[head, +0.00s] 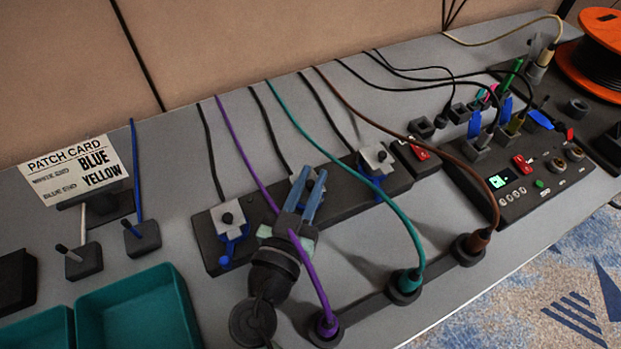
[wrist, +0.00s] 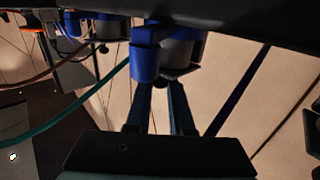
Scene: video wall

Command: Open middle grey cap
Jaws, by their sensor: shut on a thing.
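Three light-grey caps with black knobs sit along a dark block (head: 345,198): the left cap (head: 222,213), the middle grey cap (head: 320,187) and the right cap (head: 371,157). Blue parts hang at the left and right caps. My gripper (head: 312,172) is at the middle cap, with its two blue fingers partly covering it.
Purple (head: 305,270), teal (head: 408,235) and brown (head: 487,205) cables run into sockets on a front strip. A control box (head: 530,180) with connectors stands at right. Teal trays (head: 140,310), two switches and a patch card (head: 75,170) are at left.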

